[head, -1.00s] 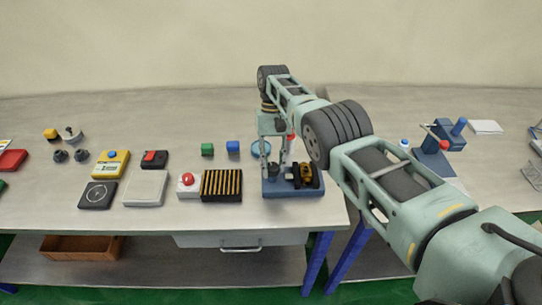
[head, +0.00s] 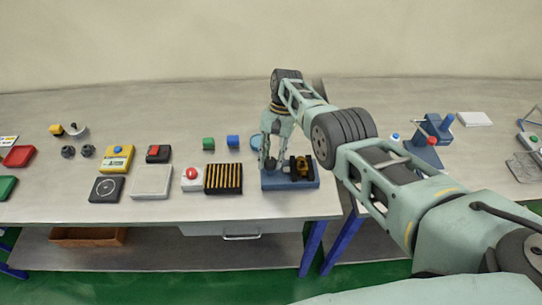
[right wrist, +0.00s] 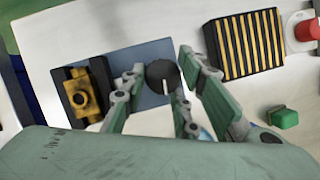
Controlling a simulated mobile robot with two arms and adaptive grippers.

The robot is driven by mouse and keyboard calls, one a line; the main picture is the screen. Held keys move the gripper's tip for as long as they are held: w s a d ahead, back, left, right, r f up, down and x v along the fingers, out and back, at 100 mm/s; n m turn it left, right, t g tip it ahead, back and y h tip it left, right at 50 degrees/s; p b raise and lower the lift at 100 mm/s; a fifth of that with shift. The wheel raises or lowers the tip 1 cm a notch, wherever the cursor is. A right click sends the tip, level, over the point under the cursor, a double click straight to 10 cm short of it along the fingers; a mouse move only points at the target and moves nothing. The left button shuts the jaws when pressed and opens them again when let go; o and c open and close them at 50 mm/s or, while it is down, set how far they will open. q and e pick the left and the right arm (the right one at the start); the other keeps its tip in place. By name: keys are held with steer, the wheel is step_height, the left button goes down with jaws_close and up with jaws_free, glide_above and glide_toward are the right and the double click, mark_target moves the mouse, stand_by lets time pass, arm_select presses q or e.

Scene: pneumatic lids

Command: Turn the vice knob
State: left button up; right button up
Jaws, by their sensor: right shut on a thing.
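The vice stands on a blue base (head: 290,185) near the table's front edge, with a yellow and black clamp part (head: 301,169) on its right side. In the right wrist view the base (right wrist: 143,55) and the yellow clamp part (right wrist: 84,92) show again. The dark round vice knob (right wrist: 162,76) with a white line sits on the base between my fingertips. My right gripper (head: 268,162) reaches down onto the base from above. My left gripper is out of view.
A black and yellow striped block (head: 223,179) and a red-button box (head: 192,179) stand left of the vice. A blue fixture (head: 428,150) stands at the right, beyond my arm.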

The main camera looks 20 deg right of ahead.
steer(key=shift+d, duration=0.3)
steer(key=o, duration=0.7)
steer(key=shift+s, duration=0.1)
steer(key=shift+o, duration=1.3)
steer(key=shift+s+d, duration=0.15)
steer(key=shift+a, duration=0.2)
steer(key=shift+w+r, duration=0.15)
steer(key=shift+w, duration=0.05)
steer(key=v, duration=0.7)
steer(key=shift+s+d, duration=0.1)
